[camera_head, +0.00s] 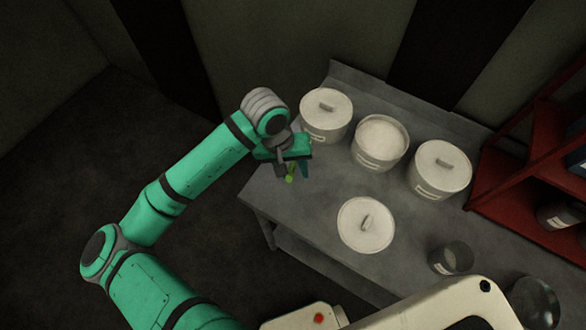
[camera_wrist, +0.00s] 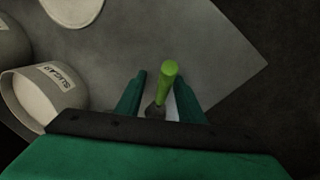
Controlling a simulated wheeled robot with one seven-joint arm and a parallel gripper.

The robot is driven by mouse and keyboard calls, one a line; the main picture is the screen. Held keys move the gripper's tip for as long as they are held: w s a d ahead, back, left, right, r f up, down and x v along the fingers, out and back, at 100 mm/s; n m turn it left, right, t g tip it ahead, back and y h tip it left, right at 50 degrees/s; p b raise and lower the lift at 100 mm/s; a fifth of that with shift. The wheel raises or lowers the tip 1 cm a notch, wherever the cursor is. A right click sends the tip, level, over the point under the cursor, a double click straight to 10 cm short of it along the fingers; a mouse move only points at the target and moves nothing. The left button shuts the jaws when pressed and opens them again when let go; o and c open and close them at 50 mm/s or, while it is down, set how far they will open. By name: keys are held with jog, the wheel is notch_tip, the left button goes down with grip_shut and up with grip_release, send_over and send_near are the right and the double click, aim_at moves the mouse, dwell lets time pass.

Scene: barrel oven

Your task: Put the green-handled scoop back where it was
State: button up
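The green-handled scoop shows between my gripper's fingers. Its bright green handle (camera_wrist: 166,82) is tilted, with its end up in the wrist view, and a dark grey part (camera_wrist: 155,111) shows below. In the head view only a small piece of the green handle (camera_head: 290,179) shows under my gripper (camera_head: 293,171), over the table's left corner. My gripper's fingers (camera_wrist: 159,92) stand apart on either side of the scoop. Whether they press on it is not clear. The scoop's bowl is mostly hidden, and I cannot tell whether it touches the table.
The grey table (camera_head: 310,220) holds lidded white pots (camera_head: 443,179) and an open pot of white contents (camera_head: 379,142); the wrist view shows a pot marked SUGAR (camera_wrist: 42,98). A loose lid (camera_head: 366,224) lies in front. A red shelf (camera_head: 530,170) stands right. The table's left corner is clear.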

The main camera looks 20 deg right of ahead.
jog(key=v, duration=1.2)
jog(key=shift+a, duration=0.2)
jog(key=shift+a+f, duration=0.1)
